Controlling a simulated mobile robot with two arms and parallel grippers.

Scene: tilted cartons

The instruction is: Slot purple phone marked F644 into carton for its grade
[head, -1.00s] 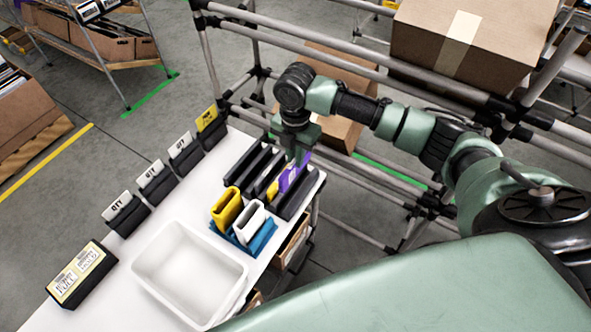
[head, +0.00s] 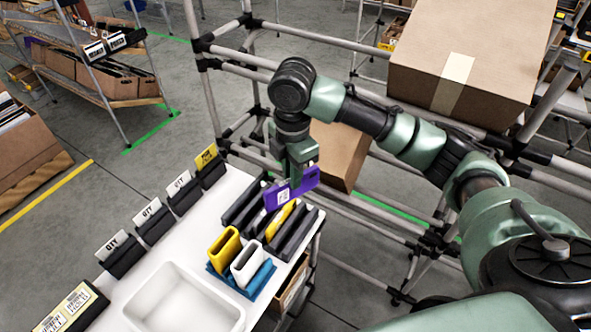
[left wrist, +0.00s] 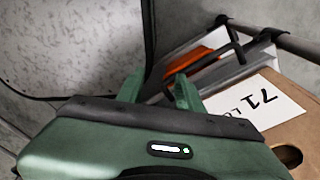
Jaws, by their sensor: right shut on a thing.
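The purple phone (head: 302,184) has a white label, too small to read, on its face. My right gripper (head: 291,181) is shut on its upper edge and holds it above the black slotted rack (head: 291,236) on the white table. A yellow phone (head: 281,218) stands in the rack below it. My left gripper (left wrist: 160,92) shows only in the left wrist view, its fingers apart and empty. Beyond it is a brown carton (left wrist: 299,134) with a white card reading "71 L", partly cut off, and an orange item (left wrist: 196,62) near a dark bar.
A yellow holder (head: 223,250) and a white holder (head: 247,263) stand on a blue base beside the rack. A white bin (head: 183,300) and several card stands line the table (head: 205,219). A tube-frame rack with a large box (head: 470,55) stands behind my right arm.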

